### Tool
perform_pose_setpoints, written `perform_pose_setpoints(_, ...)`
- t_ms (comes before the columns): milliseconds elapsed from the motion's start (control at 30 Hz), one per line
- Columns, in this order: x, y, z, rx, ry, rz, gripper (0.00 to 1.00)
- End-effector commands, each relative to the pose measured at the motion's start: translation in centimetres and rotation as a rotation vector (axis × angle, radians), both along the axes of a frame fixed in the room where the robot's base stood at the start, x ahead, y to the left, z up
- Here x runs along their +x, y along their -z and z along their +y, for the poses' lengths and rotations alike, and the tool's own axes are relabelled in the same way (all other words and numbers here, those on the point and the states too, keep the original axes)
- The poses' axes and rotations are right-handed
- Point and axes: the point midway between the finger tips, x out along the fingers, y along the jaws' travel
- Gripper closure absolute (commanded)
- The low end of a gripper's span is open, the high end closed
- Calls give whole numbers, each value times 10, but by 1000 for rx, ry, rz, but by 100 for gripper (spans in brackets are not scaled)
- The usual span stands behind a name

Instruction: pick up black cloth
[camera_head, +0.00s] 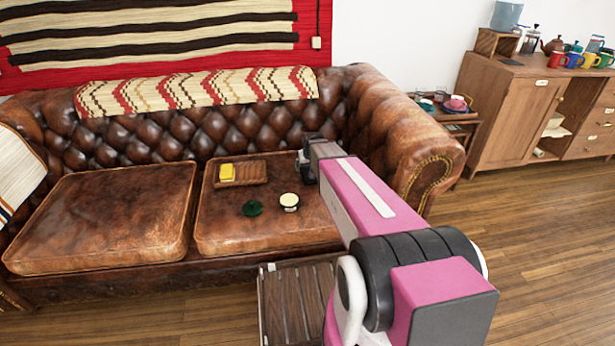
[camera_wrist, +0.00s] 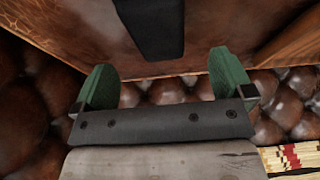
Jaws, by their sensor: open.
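A flat black piece that looks like the black cloth (camera_wrist: 152,24) lies on the brown leather seat cushion in the wrist view, cut off by the top edge. I cannot make it out in the head view, where my arm covers part of the seat. My gripper (camera_wrist: 165,84) is open, with its two green fingertips apart and nothing between them. The black piece lies beyond the fingertips, apart from them. In the head view my gripper (camera_head: 303,165) is over the right seat cushion, close to the sofa back.
A wooden tray (camera_head: 254,172) with a yellow block (camera_head: 227,172) sits on the right cushion (camera_head: 225,228). A dark green round item (camera_head: 252,208) and a cream-topped jar (camera_head: 289,201) stand in front of it. The sofa armrest (camera_head: 430,150) is close on the right. The left cushion (camera_head: 100,220) is clear.

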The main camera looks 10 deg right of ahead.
Motion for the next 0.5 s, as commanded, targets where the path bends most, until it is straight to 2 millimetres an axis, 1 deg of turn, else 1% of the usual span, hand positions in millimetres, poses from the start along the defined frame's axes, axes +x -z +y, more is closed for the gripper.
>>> perform_pose_setpoints(233, 7, 16, 1, 0, 0, 0, 1)
perform_pose_setpoints(400, 17, 39, 1, 0, 0, 1, 1)
perform_pose_setpoints(500, 21, 49, 2, 0, 0, 0, 1)
